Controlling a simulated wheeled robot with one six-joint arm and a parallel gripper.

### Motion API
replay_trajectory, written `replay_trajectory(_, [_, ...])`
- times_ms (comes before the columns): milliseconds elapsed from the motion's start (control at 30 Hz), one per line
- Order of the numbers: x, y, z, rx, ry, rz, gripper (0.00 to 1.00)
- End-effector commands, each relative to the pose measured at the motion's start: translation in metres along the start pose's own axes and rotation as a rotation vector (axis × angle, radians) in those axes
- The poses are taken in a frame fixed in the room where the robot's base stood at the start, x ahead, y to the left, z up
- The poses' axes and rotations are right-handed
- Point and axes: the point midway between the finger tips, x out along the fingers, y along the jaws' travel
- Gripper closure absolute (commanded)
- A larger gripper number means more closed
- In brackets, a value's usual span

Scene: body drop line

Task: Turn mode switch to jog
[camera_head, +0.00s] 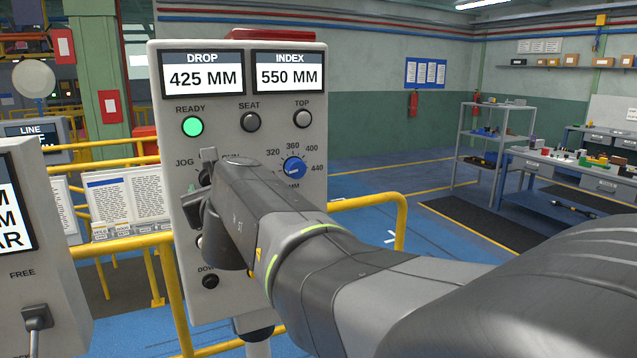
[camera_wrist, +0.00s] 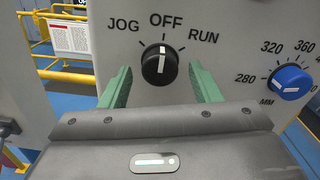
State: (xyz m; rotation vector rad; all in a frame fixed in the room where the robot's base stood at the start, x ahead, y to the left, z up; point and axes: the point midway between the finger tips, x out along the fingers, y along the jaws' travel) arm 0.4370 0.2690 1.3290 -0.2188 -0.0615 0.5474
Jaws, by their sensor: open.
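The mode switch (camera_wrist: 160,66) is a round black knob with a white pointer line, on the grey panel. In the wrist view its pointer is up at OFF, with JOG to the left and RUN to the right. My gripper (camera_wrist: 161,68) is open, with one green finger on each side of the knob and a visible gap to each. I cannot tell how far the fingertips are from the panel face. In the head view my gripper (camera_head: 203,184) is in front of the panel (camera_head: 225,142), and my arm hides most of the switch and the RUN label.
A blue dial (camera_head: 293,167) is right of the switch; it also shows in the wrist view (camera_wrist: 290,82). A lit green READY lamp (camera_head: 193,126) is above. Another grey box (camera_head: 35,265) stands at left. Yellow rails (camera_head: 372,202) run beside the panel.

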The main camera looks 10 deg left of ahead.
Motion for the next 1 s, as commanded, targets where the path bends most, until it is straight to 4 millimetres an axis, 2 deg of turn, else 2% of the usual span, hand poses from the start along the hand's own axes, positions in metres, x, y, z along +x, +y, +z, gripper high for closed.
replay_trajectory(67, [-0.0002, 0.0000, 0.0001, 0.000, 0.000, 0.000, 0.43])
replay_trajectory(300, [-0.0004, 0.0000, 0.0001, 0.000, 0.000, 0.000, 0.88])
replay_trajectory(667, [-0.0005, 0.0005, 0.0004, -0.051, 0.000, 0.001, 0.87])
replay_trajectory(1000, [-0.0005, 0.0003, 0.0010, -0.292, 0.000, 0.002, 0.87])
